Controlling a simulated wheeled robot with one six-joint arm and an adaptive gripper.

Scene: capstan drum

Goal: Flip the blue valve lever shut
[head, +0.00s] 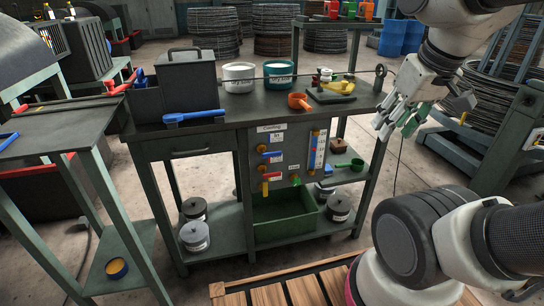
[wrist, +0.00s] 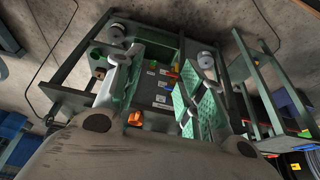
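The blue valve lever (head: 272,154) is on the grey front panel (head: 285,140) of the bench, beside a small label. It looks roughly level, pointing right from its brass fitting. A red lever (head: 270,176) is below it and a green one (head: 295,180) is lower right. My gripper (head: 398,122) is at the right of the bench, apart from the panel and the lever. It is open and empty.
The bench top (head: 350,112) holds white and green cans (head: 278,74), an orange scoop (head: 300,102) and a yellow tool (head: 340,86). A green bin (head: 285,218) stands below the panel. A second table (head: 60,135) is at left. A wooden pallet (head: 290,290) lies in front.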

